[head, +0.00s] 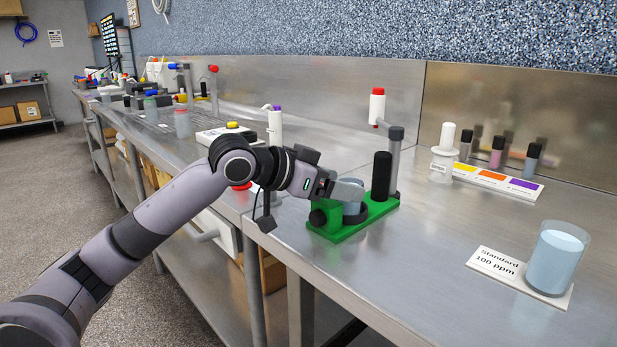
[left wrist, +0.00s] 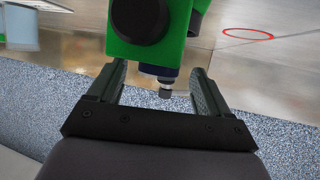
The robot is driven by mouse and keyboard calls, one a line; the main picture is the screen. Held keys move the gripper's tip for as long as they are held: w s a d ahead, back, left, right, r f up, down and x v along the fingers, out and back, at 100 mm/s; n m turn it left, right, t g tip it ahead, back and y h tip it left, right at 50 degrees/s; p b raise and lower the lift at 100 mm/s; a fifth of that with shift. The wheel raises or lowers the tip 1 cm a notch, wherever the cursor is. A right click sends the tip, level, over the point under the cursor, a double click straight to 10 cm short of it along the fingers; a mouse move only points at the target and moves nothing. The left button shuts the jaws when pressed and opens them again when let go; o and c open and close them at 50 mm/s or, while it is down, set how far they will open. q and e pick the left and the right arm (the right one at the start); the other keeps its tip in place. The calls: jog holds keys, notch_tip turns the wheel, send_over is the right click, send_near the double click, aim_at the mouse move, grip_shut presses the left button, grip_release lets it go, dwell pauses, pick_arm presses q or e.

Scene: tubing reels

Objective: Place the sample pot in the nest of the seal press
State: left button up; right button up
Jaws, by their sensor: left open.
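The green seal press (head: 335,222) stands on the bench, with a black knob, a black upright cylinder and a black ring-shaped nest (head: 358,216). A pale blue-grey cylinder, apparently the sample pot (head: 352,208), stands upright in the ring, partly covered by my fingers. My left gripper (head: 350,187) is open at its top; I cannot tell whether the fingers touch it. In the left wrist view my open left gripper (left wrist: 158,80) has the green press (left wrist: 160,50) ahead. A dark piece with a grey tip shows between the fingers; the pot is not clear there.
A grey post with a dark top (head: 395,150) rises behind the press. A beaker of pale blue liquid (head: 556,260) stands at right on a labelled card. A white bottle (head: 443,155) and a colour-marked strip (head: 490,180) lie behind.

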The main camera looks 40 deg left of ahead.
pick_arm(q)
jog(key=b+v, duration=0.1)
jog(key=v, duration=0.5)
jog(key=shift+s+r+b, duration=0.25)
jog(key=shift+b, duration=0.15)
dwell(0.3)
